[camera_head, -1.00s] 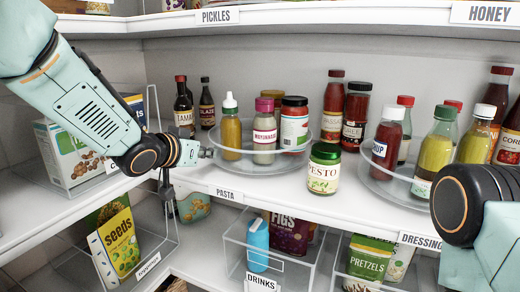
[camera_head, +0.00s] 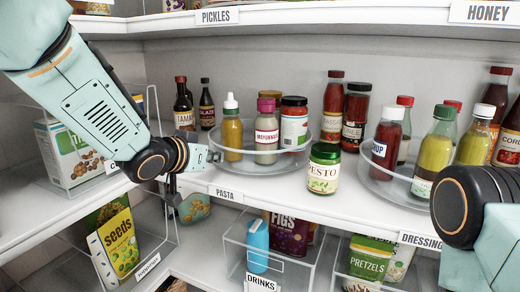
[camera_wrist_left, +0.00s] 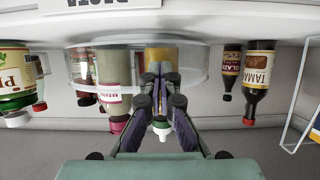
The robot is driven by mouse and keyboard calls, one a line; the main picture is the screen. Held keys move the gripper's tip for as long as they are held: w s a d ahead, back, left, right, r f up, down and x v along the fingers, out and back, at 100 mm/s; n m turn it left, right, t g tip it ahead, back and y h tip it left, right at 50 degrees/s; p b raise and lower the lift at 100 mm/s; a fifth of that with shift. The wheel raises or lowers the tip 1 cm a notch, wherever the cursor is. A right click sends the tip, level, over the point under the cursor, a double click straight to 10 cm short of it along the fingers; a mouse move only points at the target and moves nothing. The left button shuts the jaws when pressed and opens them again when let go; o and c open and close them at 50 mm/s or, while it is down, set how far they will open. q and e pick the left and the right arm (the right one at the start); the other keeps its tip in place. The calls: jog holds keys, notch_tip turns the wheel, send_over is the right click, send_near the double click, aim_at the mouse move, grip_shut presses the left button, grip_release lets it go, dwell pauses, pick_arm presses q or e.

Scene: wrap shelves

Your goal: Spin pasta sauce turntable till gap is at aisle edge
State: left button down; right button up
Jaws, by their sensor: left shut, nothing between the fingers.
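The clear round turntable (camera_head: 265,170) sits on the shelf behind the PASTA label (camera_head: 225,193). It carries a yellow bottle with a white tip (camera_head: 232,137), a mayonnaise jar (camera_head: 266,140) and a red jar with a black lid (camera_head: 294,130). Bare turntable shows along its front and right side. My left gripper (camera_head: 215,157) is shut and empty at the turntable's left rim, beside the yellow bottle. In the left wrist view the closed fingers (camera_wrist_left: 160,72) overlap the yellow bottle; I cannot tell whether they touch the rim. My right gripper is outside the view.
A pesto jar (camera_head: 323,170) stands on the shelf right of the turntable. A second turntable (camera_head: 372,185) with several bottles is farther right. Two dark bottles (camera_head: 184,105) stand behind left. Tall red bottles (camera_head: 355,117) stand behind right. Clear bins (camera_head: 235,235) are below.

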aim_at(240, 160)
pick_arm(q)
jog(key=shift+s+d, duration=0.15)
jog(key=shift+d, duration=0.25)
jog(key=shift+s+d, duration=0.3)
jog(key=shift+d, duration=0.25)
jog(key=shift+s+d, duration=0.3)
jog(key=shift+d, duration=0.2)
jog(key=shift+a, duration=0.1)
jog(key=shift+d+p, duration=0.35)
jog(key=shift+s+d+r, duration=0.1)
jog(key=shift+s+d, duration=0.15)
jog(key=shift+d, duration=0.6)
jog(key=shift+a, duration=0.1)
